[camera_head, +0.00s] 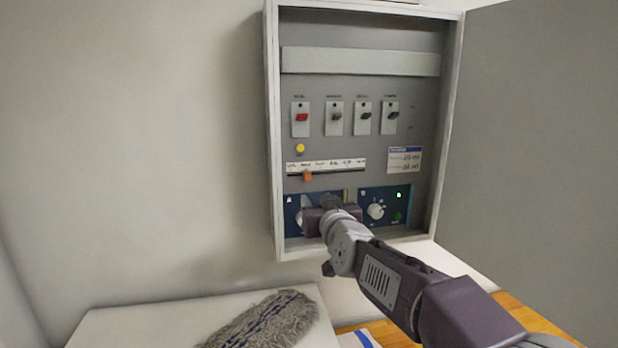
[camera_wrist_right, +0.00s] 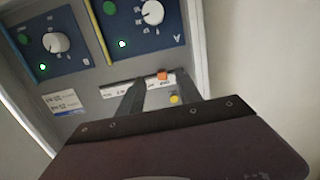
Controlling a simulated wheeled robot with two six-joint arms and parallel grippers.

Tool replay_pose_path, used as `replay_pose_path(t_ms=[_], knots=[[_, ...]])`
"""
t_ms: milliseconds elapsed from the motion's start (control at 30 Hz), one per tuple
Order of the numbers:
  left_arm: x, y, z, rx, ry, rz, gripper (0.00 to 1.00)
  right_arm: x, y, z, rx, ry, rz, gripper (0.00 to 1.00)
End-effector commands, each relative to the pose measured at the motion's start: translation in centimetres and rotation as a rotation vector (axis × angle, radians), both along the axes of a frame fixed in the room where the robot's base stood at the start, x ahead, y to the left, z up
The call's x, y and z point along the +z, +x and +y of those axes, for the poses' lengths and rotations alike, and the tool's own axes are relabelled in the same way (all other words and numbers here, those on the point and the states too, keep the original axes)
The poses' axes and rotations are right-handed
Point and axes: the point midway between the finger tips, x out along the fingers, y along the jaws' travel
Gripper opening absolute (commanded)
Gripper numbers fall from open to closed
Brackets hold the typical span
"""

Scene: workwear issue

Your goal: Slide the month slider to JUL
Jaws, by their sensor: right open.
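The month slider is an orange knob (camera_head: 308,176) on a dark horizontal slot under a white label strip (camera_head: 340,164) in the wall cabinet. The knob sits left of the strip's middle; the month names are too small to read surely. My right gripper (camera_head: 322,212) is in front of the cabinet, below and slightly right of the knob, covering part of the left blue panel. In the right wrist view, which is turned over, its open fingers (camera_wrist_right: 148,86) point towards the strip, and the orange knob (camera_wrist_right: 162,76) shows near the right fingertip. Contact cannot be told. My left gripper is out of view.
A yellow button (camera_head: 300,148) is above the strip, with a row of switches, one red (camera_head: 302,117), higher up. Below are blue panels with dials (camera_head: 376,211). The open cabinet door (camera_head: 545,140) stands on the right. A grey mop head (camera_head: 262,320) lies on a white surface below.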

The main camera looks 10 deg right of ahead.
Motion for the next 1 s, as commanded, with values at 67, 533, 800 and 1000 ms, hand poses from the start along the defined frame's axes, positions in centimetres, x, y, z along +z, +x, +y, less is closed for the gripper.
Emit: replay_pose_path(t_ms=[67, 533, 800, 1000], knots=[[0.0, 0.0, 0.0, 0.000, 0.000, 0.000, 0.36, 2.0, 0.2, 0.0, -0.005, 0.004, -0.052, 0.42], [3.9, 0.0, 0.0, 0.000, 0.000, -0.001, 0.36, 3.0, 6.2, 0.3, -0.007, 0.003, -0.058, 0.42], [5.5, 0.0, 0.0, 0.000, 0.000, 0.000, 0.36, 2.5, 9.2, 0.4, -0.007, 0.005, -0.061, 0.42], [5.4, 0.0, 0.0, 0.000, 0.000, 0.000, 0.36, 2.3, 9.3, 0.4, -0.007, 0.005, -0.061, 0.42]])
